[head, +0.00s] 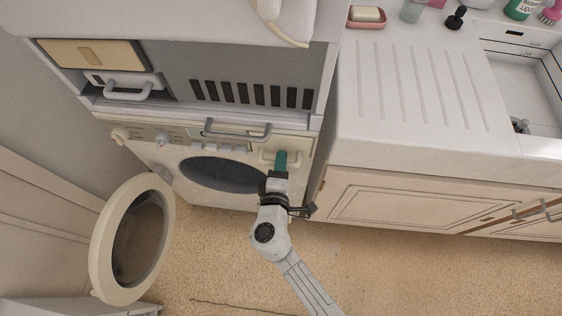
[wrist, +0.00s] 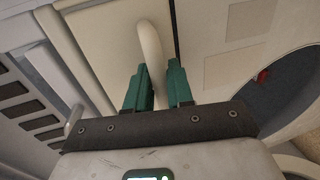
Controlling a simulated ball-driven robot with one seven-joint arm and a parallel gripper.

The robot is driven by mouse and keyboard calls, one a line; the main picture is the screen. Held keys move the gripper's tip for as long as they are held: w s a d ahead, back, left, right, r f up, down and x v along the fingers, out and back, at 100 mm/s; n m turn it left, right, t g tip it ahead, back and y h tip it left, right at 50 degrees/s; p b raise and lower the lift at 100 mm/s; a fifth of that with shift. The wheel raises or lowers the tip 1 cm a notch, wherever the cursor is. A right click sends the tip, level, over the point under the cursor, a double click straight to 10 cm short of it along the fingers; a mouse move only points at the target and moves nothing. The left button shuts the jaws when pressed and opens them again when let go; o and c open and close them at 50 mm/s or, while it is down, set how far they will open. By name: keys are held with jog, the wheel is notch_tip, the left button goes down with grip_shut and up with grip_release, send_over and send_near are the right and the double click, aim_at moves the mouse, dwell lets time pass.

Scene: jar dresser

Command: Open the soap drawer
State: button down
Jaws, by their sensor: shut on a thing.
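The soap drawer (wrist: 108,35) is the cream panel at the upper right of the washing machine's front (head: 185,150). Its curved pale handle (wrist: 151,42) stands out from the panel in the wrist view. My gripper (head: 281,158) has its teal fingers on either side of this handle, shut on it; the wrist view shows the fingers (wrist: 158,78) at the handle's near end. A thin dark seam runs along the drawer's edge in the wrist view. In the head view my fingers partly cover the handle, and I cannot tell whether the drawer stands out from the machine.
The machine's round door (head: 104,240) hangs wide open at the left. A grey bar handle (head: 238,135) juts out just above the control panel, close to my gripper. A white counter (head: 415,130) with cabinets stands at the right. The floor (head: 400,280) at the front right is clear.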

dwell(0.4)
jog(key=f+b+v, duration=0.2)
jog(key=f+v, duration=0.1)
jog(key=v, duration=1.3)
jog(key=shift+s+f, duration=0.2)
jog(key=shift+s, duration=0.55)
jog(key=c, duration=1.2)
grip_release()
jog(key=shift+s, duration=0.1)
jog(key=b+v, duration=0.1)
jog(key=v, duration=0.9)
jog(key=shift+s+r, duration=0.1)
jog(key=shift+s, duration=0.15)
